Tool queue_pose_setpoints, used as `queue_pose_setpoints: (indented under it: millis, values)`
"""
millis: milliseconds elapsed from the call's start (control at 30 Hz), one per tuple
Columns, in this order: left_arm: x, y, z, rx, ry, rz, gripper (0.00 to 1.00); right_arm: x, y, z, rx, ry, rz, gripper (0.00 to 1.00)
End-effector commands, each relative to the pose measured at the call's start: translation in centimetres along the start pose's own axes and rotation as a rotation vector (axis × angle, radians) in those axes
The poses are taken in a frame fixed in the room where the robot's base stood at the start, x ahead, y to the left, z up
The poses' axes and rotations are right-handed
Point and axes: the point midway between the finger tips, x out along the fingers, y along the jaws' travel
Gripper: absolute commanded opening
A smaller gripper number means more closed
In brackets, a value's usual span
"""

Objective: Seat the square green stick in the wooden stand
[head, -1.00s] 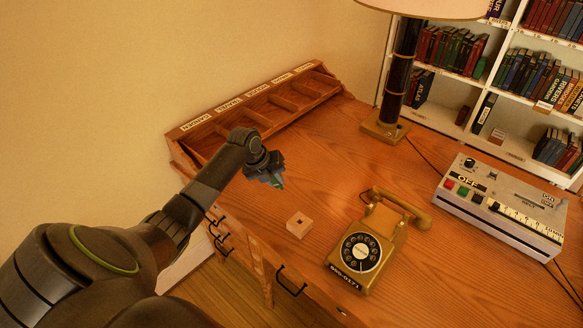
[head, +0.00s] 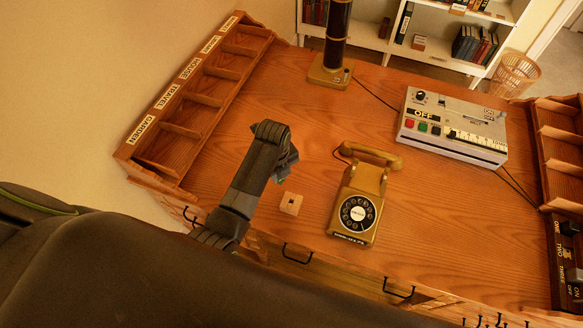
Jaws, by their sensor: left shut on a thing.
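The wooden stand (head: 291,204) is a small pale block with a dark square hole in its top. It sits on the desk near the front edge, left of the telephone. My left gripper (head: 287,168) is above the desk, just behind the stand in the picture and apart from it. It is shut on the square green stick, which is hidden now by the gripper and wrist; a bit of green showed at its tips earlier. My right gripper is out of view.
A yellow telephone (head: 360,196) stands close to the right of the stand. A labelled wooden rack (head: 196,92) lines the left edge, a lamp base (head: 331,72) stands at the back, and a grey machine (head: 453,127) is at right. Desk behind the gripper is clear.

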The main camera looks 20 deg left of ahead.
Motion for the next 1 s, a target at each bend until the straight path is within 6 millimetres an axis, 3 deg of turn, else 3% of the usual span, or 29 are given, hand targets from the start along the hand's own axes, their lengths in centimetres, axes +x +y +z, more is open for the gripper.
queue_pose_setpoints:
  millis: [33,100,233,667,1000]
  values:
    - [-1.4,-0.6,-1.7,-0.017,0.014,0.014,0.0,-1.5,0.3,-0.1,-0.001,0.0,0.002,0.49]
    - [-2.1,-1.0,-3.2,-0.039,0.024,0.036,0.0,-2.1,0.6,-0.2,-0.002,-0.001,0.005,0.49]
    - [-2.6,-1.3,-4.7,-0.063,0.034,0.059,0.0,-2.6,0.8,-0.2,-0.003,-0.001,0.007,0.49]
    - [-2.7,-1.3,-5.0,-0.068,0.034,0.065,0.0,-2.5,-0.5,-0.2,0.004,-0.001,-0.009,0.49]
    - [-0.3,-1.1,-5.1,-0.067,0.035,0.066,0.0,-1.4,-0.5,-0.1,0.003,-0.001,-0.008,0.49]
